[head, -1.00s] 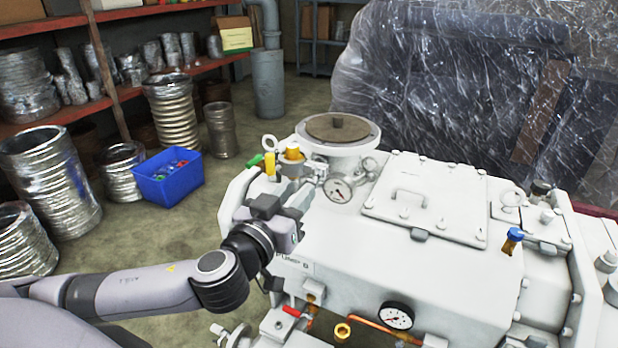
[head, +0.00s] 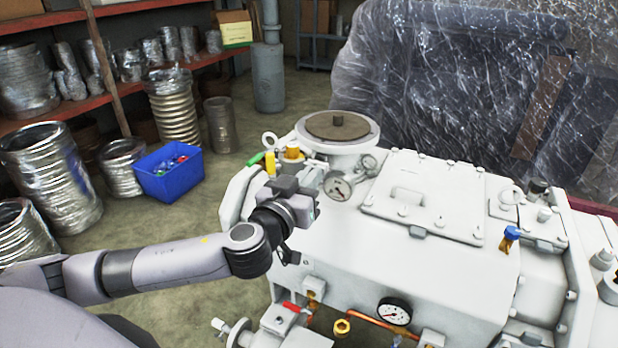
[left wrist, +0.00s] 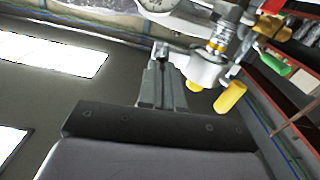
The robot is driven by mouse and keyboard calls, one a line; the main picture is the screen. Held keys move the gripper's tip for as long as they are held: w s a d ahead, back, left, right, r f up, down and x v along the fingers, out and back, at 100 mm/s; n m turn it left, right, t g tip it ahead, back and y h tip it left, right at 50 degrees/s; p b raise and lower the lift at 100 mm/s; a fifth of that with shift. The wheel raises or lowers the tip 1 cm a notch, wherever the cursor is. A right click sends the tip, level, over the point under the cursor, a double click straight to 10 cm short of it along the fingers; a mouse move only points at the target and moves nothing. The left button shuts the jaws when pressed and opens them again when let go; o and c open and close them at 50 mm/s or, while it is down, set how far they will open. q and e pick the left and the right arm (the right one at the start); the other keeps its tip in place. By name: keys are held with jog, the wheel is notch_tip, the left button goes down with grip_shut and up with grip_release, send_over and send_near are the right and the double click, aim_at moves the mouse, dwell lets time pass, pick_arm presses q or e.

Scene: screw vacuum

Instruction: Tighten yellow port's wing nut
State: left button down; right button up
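The yellow port is a fitting with a yellow cap (head: 292,152) at the back left of the white pump, beside the round flange. A yellow handle (head: 270,163) hangs beside it. In the left wrist view the yellow handle (left wrist: 231,97) is right of a white fitting with a yellow knob (left wrist: 193,86). My left gripper (head: 314,180) is just in front of the port. Its fingers (left wrist: 162,52) look closed together, their tips close left of the white fitting. I cannot make out the wing nut. My right gripper is not in view.
A blue bin (head: 168,183) stands on the floor at left. A blue-capped port (head: 510,238) is at right.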

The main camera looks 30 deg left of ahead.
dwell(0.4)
pick_arm(q)
jog(key=m+p, duration=0.1)
jog(key=m, duration=0.7)
jog(key=f+m+p, duration=0.1)
jog(key=m, duration=0.7)
jog(key=d+m+p, duration=0.1)
jog(key=m+p, duration=0.1)
jog(key=m, duration=0.6)
jog(key=shift+f+m, duration=0.25)
jog(key=shift+m, duration=0.05)
dwell(0.4)
jog(key=c, duration=1.3)
grip_release()
jog(key=shift+s, duration=0.1)
